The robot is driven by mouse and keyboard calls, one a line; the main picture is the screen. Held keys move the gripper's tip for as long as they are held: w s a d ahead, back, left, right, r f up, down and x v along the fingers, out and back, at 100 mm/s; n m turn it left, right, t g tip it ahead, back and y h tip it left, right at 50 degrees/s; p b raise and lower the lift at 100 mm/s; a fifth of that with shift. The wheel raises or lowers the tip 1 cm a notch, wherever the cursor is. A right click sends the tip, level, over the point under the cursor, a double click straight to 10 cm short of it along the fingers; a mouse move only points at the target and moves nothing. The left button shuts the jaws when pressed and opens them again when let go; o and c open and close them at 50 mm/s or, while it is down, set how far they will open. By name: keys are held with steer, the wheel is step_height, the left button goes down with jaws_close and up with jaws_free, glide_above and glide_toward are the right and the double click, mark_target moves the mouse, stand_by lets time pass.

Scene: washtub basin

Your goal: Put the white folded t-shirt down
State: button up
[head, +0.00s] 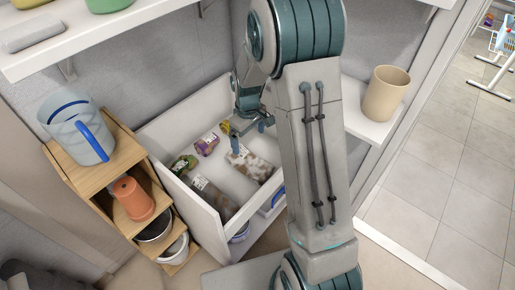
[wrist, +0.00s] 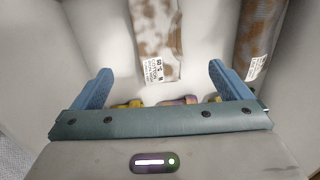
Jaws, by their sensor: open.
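A white folded piece with brown blotches (head: 252,164) and a printed label lies in the white basin (head: 166,181); it is the thing that best fits the white folded t-shirt. In the wrist view this blotched piece (wrist: 156,35) lies beyond my fingertips, with its labelled end between them in the picture. My gripper (head: 250,132) is over the basin, pointing down; it also shows in the wrist view (wrist: 160,80), open and with nothing held. My arm hides part of the basin's right side in the head view.
A second, browner blotched piece (head: 213,197) lies at the basin's near left. A green item (head: 183,165) and a purple item (head: 207,144) lie at its left. A wooden stand (head: 93,177) holds a blue-handled jug (head: 78,130). A beige cup (head: 386,94) stands on the right ledge.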

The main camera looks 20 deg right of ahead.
steer(key=s+r+m, duration=0.3)
steer(key=s+r, duration=0.3)
steer(key=s, duration=0.5)
steer(key=s+r+m+t, duration=0.1)
steer(key=s+r+m, duration=0.2)
steer(key=s+r, duration=0.4)
steer(key=s, duration=0.4)
steer(key=shift+r, duration=0.2)
step_height(320, 180, up, 31)
steer(key=t+p, duration=0.1)
steer(key=p, duration=2.7)
steer(key=shift+d+r+m+t, duration=0.15)
steer(key=shift+d+m+t, duration=0.05)
steer(key=shift+m+t, duration=0.2)
steer(key=shift+w, duration=0.1)
